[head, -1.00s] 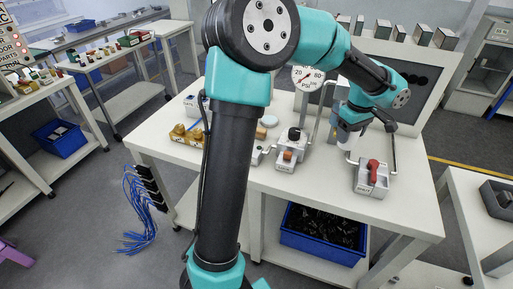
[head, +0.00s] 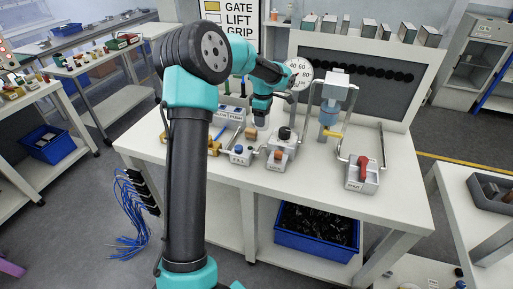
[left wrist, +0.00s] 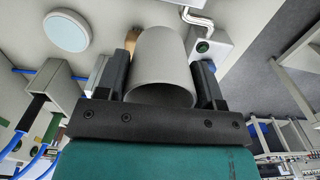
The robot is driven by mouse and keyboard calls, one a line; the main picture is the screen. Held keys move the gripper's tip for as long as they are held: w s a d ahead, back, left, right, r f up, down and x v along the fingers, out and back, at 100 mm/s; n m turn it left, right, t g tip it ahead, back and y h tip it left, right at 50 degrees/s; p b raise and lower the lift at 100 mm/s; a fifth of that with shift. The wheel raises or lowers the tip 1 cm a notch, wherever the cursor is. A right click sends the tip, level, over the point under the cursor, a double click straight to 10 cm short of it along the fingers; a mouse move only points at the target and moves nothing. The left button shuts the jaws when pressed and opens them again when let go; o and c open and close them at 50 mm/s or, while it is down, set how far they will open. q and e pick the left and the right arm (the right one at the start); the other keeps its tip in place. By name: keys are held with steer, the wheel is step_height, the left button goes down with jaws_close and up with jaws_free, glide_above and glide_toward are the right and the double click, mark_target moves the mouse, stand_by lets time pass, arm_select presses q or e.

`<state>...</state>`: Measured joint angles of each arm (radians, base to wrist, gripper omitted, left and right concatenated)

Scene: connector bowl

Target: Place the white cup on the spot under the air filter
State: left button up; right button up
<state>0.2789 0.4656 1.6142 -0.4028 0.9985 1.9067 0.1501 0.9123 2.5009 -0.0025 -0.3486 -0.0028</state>
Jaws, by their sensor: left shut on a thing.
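My left gripper (head: 261,113) is over the back left part of the white table, left of the air filter (head: 329,116). The air filter has a blue-grey bowl and hangs under a grey block at the middle. In the left wrist view the white cup (left wrist: 162,65) is between the two dark fingers, and my left gripper (left wrist: 160,88) is shut on it. In the head view the cup is small and hard to make out at the fingers. A pale round disc (left wrist: 68,32) lies on the table in the left wrist view. My right gripper is not in view.
A round gauge (head: 299,72) and a bent pipe stand beside the filter. A box with a red handle (head: 363,172) is at right. Small boxes with knobs (head: 281,158) stand in front. A blue bin (head: 316,240) is under the table.

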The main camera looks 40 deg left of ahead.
mark_target(263, 129)
arm_select(q)
steer(key=shift+f, duration=3.1)
steer(key=shift+f, duration=1.9)
steer(key=shift+f, duration=0.1)
steer(key=o, duration=0.9)
step_height(263, 129, up, 12)
steer(key=shift+r, duration=0.15)
